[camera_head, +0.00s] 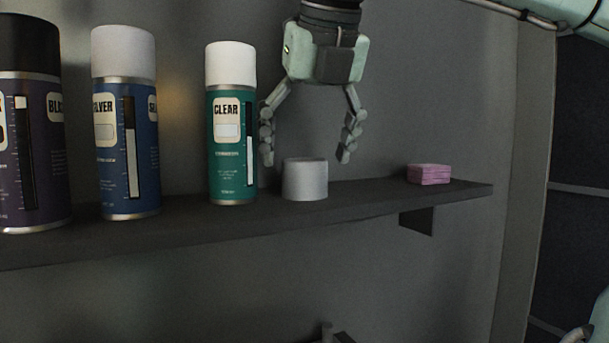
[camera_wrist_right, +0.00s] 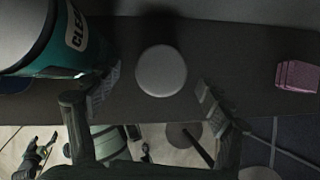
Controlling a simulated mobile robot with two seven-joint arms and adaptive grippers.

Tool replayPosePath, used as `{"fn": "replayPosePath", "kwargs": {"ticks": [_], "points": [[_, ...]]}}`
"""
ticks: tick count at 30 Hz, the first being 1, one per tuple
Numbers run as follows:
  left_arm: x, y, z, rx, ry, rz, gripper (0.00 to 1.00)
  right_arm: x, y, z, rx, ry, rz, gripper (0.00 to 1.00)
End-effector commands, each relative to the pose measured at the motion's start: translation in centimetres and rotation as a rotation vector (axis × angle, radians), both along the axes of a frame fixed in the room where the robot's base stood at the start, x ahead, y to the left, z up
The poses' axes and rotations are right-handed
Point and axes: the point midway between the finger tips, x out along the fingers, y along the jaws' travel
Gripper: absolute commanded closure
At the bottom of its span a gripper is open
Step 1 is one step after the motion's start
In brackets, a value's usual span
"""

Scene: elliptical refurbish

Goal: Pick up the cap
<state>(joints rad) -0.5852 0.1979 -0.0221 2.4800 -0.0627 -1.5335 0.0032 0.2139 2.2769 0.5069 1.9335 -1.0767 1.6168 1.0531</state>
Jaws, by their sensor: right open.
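The cap (camera_head: 305,182) is a plain light-grey cylinder standing on the dark shelf (camera_head: 400,200), just right of the green CLEAR spray can (camera_head: 231,150). My right gripper (camera_head: 305,159) is open and points down above the cap, with one finger on each side of it. In the right wrist view the cap (camera_wrist_right: 161,70) shows as a round disc between the spread fingers (camera_wrist_right: 160,92), with gaps on both sides. The left finger is close beside the CLEAR can. A small gripper, apparently my left one (camera_wrist_right: 35,152), shows far below; its opening is unclear.
A blue SILVER can (camera_head: 126,130) and a purple can (camera_head: 30,140) stand further left on the shelf. A pink block (camera_head: 429,174) lies near the shelf's right end. The shelf is clear between the cap and the pink block. A grey wall is behind.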

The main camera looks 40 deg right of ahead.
Motion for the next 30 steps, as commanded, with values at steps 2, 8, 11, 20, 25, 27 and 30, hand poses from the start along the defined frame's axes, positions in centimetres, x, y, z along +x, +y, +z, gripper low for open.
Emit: {"fn": "replayPosePath", "kwargs": {"ticks": [2,8,11,20,25,27,30], "points": [[0.3,-0.2,0.1,-0.004,-0.011,-0.004,0.24,0.5,-0.4,-1.3,0.002,0.004,0.002,0.2],[0.8,-0.5,0.2,-0.011,-0.037,-0.011,0.24,1.4,-0.8,-2.9,0.002,0.001,0.0,0.2],[1.0,-0.6,0.3,-0.013,-0.043,-0.013,0.24,1.4,-0.9,-2.9,0.002,-0.001,-0.001,0.2],[0.9,-0.6,0.3,-0.014,-0.039,-0.011,0.24,1.4,-0.9,-2.9,0.002,-0.001,-0.001,0.43],[0.9,-0.6,0.3,-0.014,-0.037,-0.011,0.24,1.4,-0.9,-2.9,0.002,-0.001,-0.001,0.57],[0.9,-0.6,0.2,-0.014,-0.036,-0.011,0.24,1.4,-0.9,-2.9,0.002,-0.001,-0.001,0.57],[0.9,-0.6,0.2,-0.014,-0.036,-0.011,0.24,1.4,-0.9,-2.9,0.001,0.0,-0.002,0.57]]}}
